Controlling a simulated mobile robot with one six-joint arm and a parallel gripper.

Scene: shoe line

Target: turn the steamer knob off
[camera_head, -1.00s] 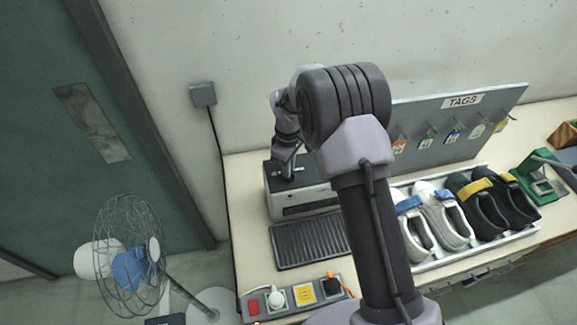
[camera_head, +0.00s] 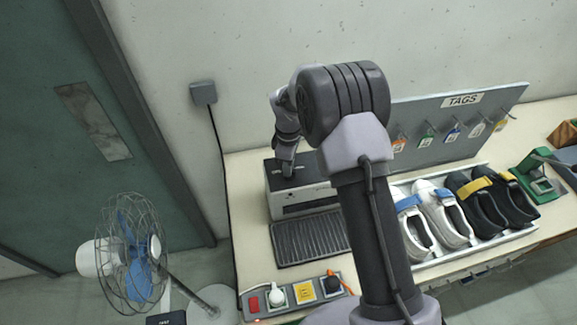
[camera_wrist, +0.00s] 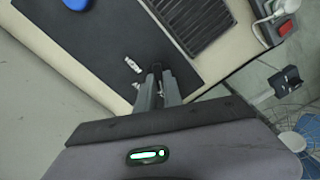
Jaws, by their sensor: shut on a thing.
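The steamer (camera_head: 306,200) is a box with a dark top and pale front on the bench against the wall. Its dark top also shows in the wrist view (camera_wrist: 95,45), with small white marks on it. My gripper (camera_wrist: 158,72) points at this top, and its two fingers are close together there. In the head view my gripper (camera_head: 285,172) is down at the top of the steamer. It is shut on the steamer knob, which is mostly hidden between the fingers. The knob's setting cannot be read.
A dark ribbed mat (camera_head: 308,238) lies in front of the steamer. A power strip (camera_head: 292,296) with plugs is at the bench's front edge. A tray of shoes (camera_head: 470,256) and a tag board (camera_head: 455,135) are to the right. A fan (camera_head: 135,255) stands left.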

